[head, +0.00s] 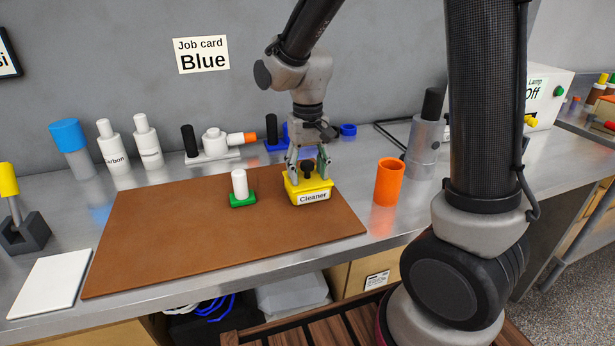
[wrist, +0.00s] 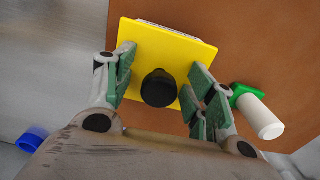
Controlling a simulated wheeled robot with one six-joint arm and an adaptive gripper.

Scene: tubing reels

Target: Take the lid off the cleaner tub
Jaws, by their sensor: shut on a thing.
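The cleaner tub (head: 311,198) is a low yellow box with a "Cleaner" label on its front, on the brown mat. Its yellow lid (head: 318,185) with a black knob (head: 308,168) sits on top; I see no clear gap between lid and tub. My gripper (head: 308,174) points down over the tub, shut on the lid, with a finger at each side of the knob. In the wrist view the green-padded fingers (wrist: 163,88) lie at opposite edges of the yellow lid (wrist: 160,55), and the black knob (wrist: 158,88) stands between them, untouched.
A white cylinder on a green base (head: 241,188) stands just left of the tub on the brown mat (head: 170,235). An orange cup (head: 389,182) stands to the right. Bottles and fittings line the wall behind. The mat's left part is clear.

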